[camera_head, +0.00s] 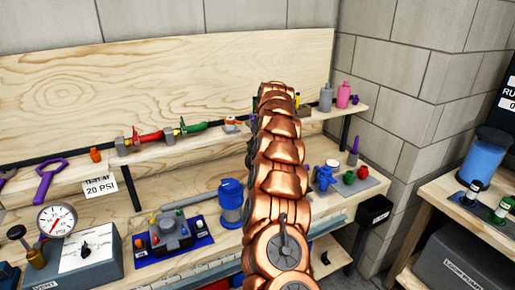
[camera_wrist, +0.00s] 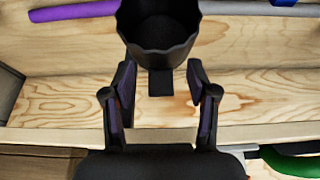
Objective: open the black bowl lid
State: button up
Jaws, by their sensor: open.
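A black bowl-shaped part (camera_wrist: 158,38) with a wavy edge and a dark inside shows at the top middle of the wrist view. A small black tab (camera_wrist: 160,84) sits just below it, against the wood. I cannot tell the lid apart from the bowl. My gripper (camera_wrist: 160,72) is open, one finger on each side below the bowl. Nothing is held between the fingers. Whether a fingertip touches the bowl is unclear. In the head view my copper arm covers the middle, and I cannot make out the gripper or the black bowl there.
A purple tube (camera_wrist: 75,11) and grey tube (camera_wrist: 240,9) flank the bowl. A green curved part (camera_wrist: 290,162) is at lower right. In the head view, a blue canister (camera_head: 230,205) stands left of my arm, near a gauge box (camera_head: 88,262). Small bottles (camera_head: 326,98) stand on the shelf.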

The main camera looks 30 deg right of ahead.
jog(key=v, duration=1.2)
